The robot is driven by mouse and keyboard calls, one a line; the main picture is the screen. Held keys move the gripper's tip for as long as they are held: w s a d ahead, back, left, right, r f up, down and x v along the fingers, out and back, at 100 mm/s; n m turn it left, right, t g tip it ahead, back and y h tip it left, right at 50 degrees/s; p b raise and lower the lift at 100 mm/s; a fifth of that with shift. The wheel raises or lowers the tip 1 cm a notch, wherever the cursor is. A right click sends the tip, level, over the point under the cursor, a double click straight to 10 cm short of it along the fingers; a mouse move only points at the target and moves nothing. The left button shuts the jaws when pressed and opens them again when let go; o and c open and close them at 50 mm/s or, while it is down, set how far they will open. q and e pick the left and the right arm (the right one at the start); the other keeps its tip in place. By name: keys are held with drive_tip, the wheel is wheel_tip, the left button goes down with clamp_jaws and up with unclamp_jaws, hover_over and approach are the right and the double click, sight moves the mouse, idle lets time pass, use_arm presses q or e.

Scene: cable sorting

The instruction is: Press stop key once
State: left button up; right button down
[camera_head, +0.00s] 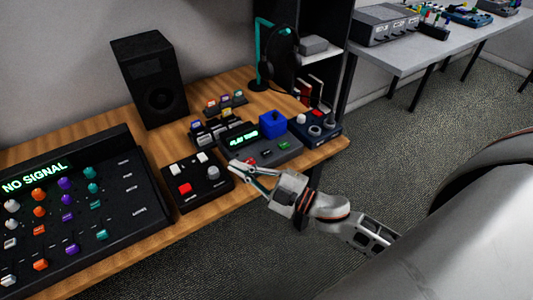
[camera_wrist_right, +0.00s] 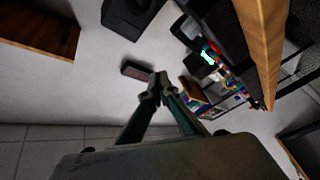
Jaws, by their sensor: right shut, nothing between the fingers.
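The grey player (camera_head: 258,148) with a lit green display stands on the wooden desk in the head view. Its front has a red key (camera_head: 250,160) and two greenish keys beside it; their labels are too small to read, so I cannot tell which says stop. My right gripper (camera_head: 233,166) comes in from the right, shut and empty, with its fingertips at the player's front left corner, close to the red key. I cannot tell whether they touch anything. In the right wrist view its fingertips (camera_wrist_right: 158,88) meet. My left gripper is not in view.
A black box (camera_head: 196,182) with red and white buttons stands just left of the gripper. A large mixer (camera_head: 80,215) reading "NO SIGNAL" fills the left. A speaker (camera_head: 150,80) and headphone stand (camera_head: 264,50) are behind.

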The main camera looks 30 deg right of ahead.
drive_tip(key=a+r+n+g+y, duration=0.3)
drive_tip(key=r+n+g+y, duration=0.2)
drive_tip(key=n, duration=0.5)
use_arm(q)
drive_tip(key=b, duration=0.1)
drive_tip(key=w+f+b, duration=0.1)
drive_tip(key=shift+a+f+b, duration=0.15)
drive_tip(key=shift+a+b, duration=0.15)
use_arm(e)
drive_tip(key=w+d+n+g+h, duration=0.2)
drive_tip(key=d+h, duration=0.3)
drive_tip(key=d, duration=0.3)
drive_tip(key=w+d+n+g+h, duration=0.2)
drive_tip(key=w+d+n+h, duration=0.2)
drive_tip(key=d, duration=0.4)
drive_tip(key=shift+w+n+h, duration=0.4)
drive_tip(key=shift+w+n, duration=0.35)
drive_tip(key=shift+n, duration=0.05)
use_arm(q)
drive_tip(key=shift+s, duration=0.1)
